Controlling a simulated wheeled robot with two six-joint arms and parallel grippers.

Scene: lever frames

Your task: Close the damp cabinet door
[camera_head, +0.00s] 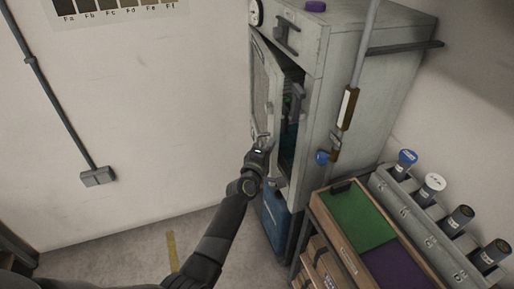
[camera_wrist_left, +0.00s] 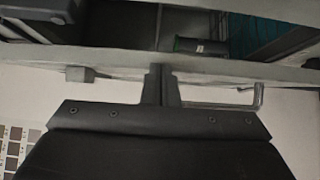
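The grey damp cabinet (camera_head: 362,95) stands at the top middle in the head view. Its tall door (camera_head: 262,85) is ajar, with a dark gap along its right edge showing objects inside. My left gripper (camera_head: 262,143) is at the outer side of the door, low near its free edge. In the left wrist view, my left gripper's fingers (camera_wrist_left: 162,84) are together with nothing visible between them, their tips at the door edge (camera_wrist_left: 120,62). Contact is hard to tell. A metal handle (camera_wrist_left: 245,100) is just right of the fingers. My right gripper is not in view.
A bench with green and purple trays (camera_head: 357,218) and several capped cylinders (camera_head: 430,188) stands right of the cabinet. A blue container (camera_head: 276,222) is below the door. The wall and floor on the left are mostly clear, with a conduit box (camera_head: 97,177).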

